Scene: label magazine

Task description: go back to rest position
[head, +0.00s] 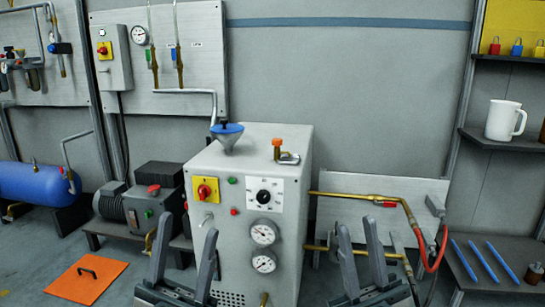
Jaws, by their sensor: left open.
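My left gripper (187,247) is at the bottom of the head view, in front of the lower left of a grey machine cabinet (205,165). Its two grey fingers point up and stand apart, with nothing between them. My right gripper (356,232) is at the bottom, to the right of the cabinet. Its two fingers also point up with a gap between them, and it holds nothing that I can see. The grippers are well apart from each other. Whether either touches anything behind it I cannot tell, but no contact shows.
The cabinet carries a blue funnel (227,131), an orange-capped valve (287,152) and two gauges (264,233). Brass pipes and a red hose (436,256) lie at right. A shelf (509,144) holds a white jug (504,119). An orange floor plate (88,281) lies at lower left.

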